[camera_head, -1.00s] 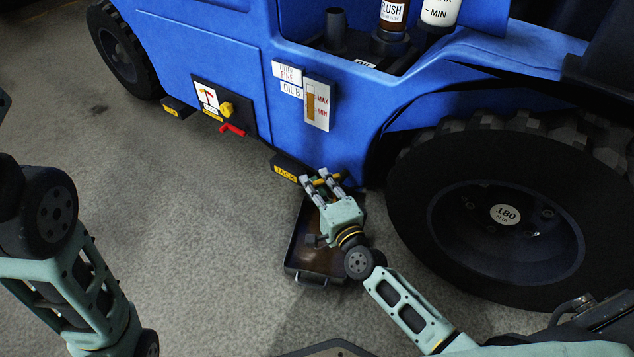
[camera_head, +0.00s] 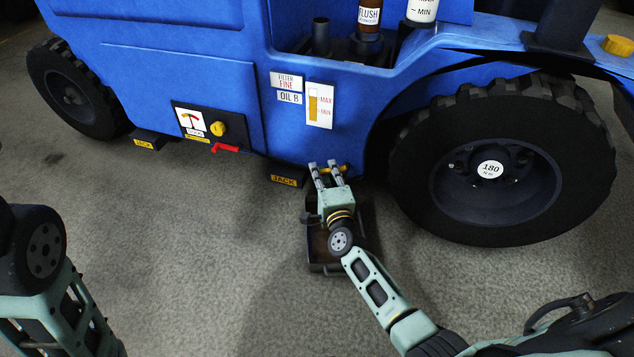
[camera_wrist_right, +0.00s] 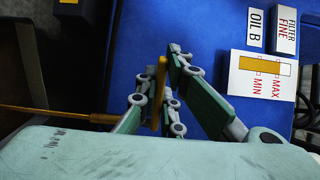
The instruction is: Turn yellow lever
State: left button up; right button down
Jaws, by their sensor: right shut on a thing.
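The yellow lever (camera_head: 347,168) sits low on the side of the blue vehicle, just right of a JACK label. My right gripper (camera_head: 325,167) is at it, its two fingers pointing toward the vehicle. In the right wrist view the lever (camera_wrist_right: 161,75) stands as a yellow bar between the fingers, and the gripper is shut on it. The fingers hide part of the lever, so its full angle is hard to tell. My left arm shows at the left edge of the head view, but its gripper is outside the picture.
A dark drain tray (camera_head: 325,266) lies on the floor under my right gripper. A large wheel (camera_head: 500,165) stands to the right. A panel with a yellow knob (camera_head: 218,129) and a red lever (camera_head: 225,149) is to the left. A gauge (camera_head: 319,106) is above.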

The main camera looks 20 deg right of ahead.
jog(key=shift+w+d+m+g+h+p, duration=0.1)
jog(key=shift+w+m+g+h+p, duration=0.15)
jog(key=shift+m+h, duration=0.5)
jog(key=shift+w+d+m+g+h+p, duration=0.2)
jog(key=shift+m+h, duration=0.25)
jog(key=shift+h, duration=0.6)
jog(key=shift+a+f, duration=0.1)
jog(key=c, duration=1.9)
grip_release()
jog(key=shift+w, duration=0.1)
jog(key=shift+o, duration=0.2)
